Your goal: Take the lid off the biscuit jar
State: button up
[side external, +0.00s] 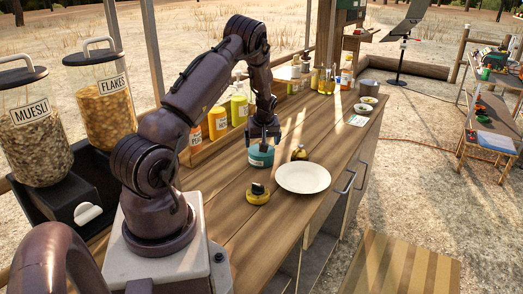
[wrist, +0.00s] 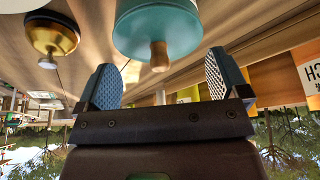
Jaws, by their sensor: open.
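The biscuit jar (side external: 261,158) is a squat teal pot standing on the wooden counter, directly below my gripper in the side view. In the wrist view, its teal lid (wrist: 140,32) has a small wooden knob (wrist: 158,58) that points towards my gripper. My gripper (side external: 263,138) points down just above the jar. In the wrist view, the two textured fingers of my gripper (wrist: 164,76) are wide apart, with the knob centred between their lines near the tips. Nothing is held. Whether the fingertips reach down level with the knob is hard to tell.
A white plate (side external: 303,178), a small brass-coloured pot (side external: 299,153) and a yellow item with a black top (side external: 258,195) stand close to the jar on the counter (side external: 220,205). Bottles (side external: 218,122) line the back. Cereal dispensers (side external: 103,98) stand at left.

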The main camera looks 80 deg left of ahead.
jog(key=shift+x, duration=0.95)
jog(key=shift+r, duration=0.1)
jog(key=shift+c, duration=0.3)
